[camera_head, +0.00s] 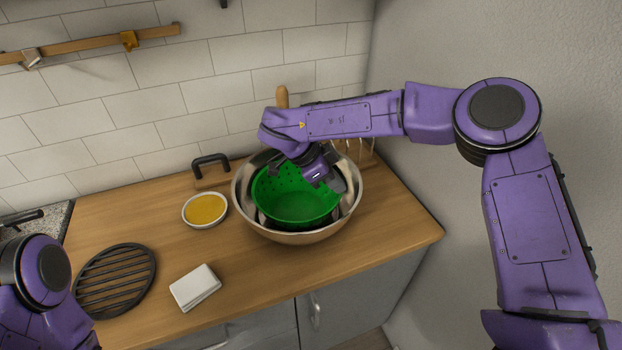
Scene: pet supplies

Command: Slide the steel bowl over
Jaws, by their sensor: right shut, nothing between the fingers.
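The steel bowl (246,214) stands on the wooden counter near its right end, in the head view. A green perforated colander (293,208) sits inside it. My right arm reaches in from the right, and my right gripper (326,178) is over the back right part of the bowl, at the colander's rim. It is shut and holds nothing. Its fingertips are partly hidden, so I cannot tell whether they touch the bowl or colander. My left arm shows at the lower left edge; its gripper is out of view.
A small bowl of yellow-orange contents (205,209) stands left of the steel bowl. A black round trivet (115,281) and white folded cloths or a block (195,287) lie farther left and forward. A glass-like rack (356,150) is behind. Counter (385,231) is bare at right.

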